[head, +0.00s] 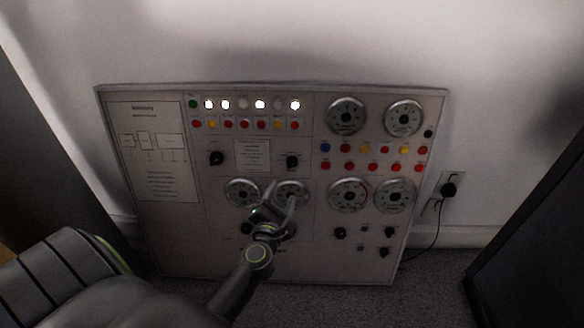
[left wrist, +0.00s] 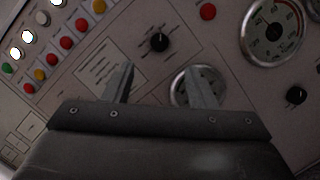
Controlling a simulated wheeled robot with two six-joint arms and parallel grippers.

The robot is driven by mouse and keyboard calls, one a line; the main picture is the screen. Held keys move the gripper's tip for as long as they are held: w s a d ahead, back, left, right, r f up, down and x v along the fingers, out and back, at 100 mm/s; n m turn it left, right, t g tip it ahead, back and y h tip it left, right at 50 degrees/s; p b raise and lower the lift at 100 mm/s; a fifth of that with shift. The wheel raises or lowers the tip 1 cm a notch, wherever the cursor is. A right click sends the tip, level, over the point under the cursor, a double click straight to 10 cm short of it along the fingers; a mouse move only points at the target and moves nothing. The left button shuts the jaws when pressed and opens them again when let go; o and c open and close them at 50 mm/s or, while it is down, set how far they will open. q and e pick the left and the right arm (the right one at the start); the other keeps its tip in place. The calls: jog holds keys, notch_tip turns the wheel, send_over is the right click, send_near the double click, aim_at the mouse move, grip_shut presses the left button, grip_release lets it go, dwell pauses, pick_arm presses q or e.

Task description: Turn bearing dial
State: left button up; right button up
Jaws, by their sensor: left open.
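A grey control panel (head: 165,235) leans against the wall and carries several small black knobs; their labels are too small to read, so I cannot tell which is the bearing dial. One black knob (head: 292,162) sits above the lower middle gauges. It appears that this knob (left wrist: 160,42) shows in the left wrist view, just beyond the fingertips and roughly centred between them. My left gripper (head: 281,193) is open and empty in front of the panel, over the right one of the two lower middle gauges (head: 295,188). My right gripper is not in view.
Another black knob (head: 216,158) is to the left, and a large gauge (head: 347,117) is at the upper right. Red buttons (head: 229,124) and lit lamps run along the top. A plug with a cable (head: 448,190) is right of the panel. A dark cabinet (head: 535,240) stands at far right.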

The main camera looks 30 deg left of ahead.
aim_at(292, 165)
pick_arm(q)
jog(key=b+x, duration=0.1)
jog(key=x, duration=0.9)
jog(key=shift+w+a+f+b, duration=0.1)
jog(key=shift+w+a+b, duration=0.05)
jog(key=shift+w+b, duration=0.2)
jog(key=shift+w+a, duration=0.15)
jog(key=shift+w, duration=0.2)
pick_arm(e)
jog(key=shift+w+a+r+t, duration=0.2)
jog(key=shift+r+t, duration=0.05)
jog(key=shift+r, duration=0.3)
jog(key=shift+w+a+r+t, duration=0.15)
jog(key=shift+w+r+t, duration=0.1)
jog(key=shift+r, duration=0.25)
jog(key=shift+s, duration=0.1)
pick_arm(q)
jog(key=c, duration=0.9)
jog(key=shift+c, duration=0.3)
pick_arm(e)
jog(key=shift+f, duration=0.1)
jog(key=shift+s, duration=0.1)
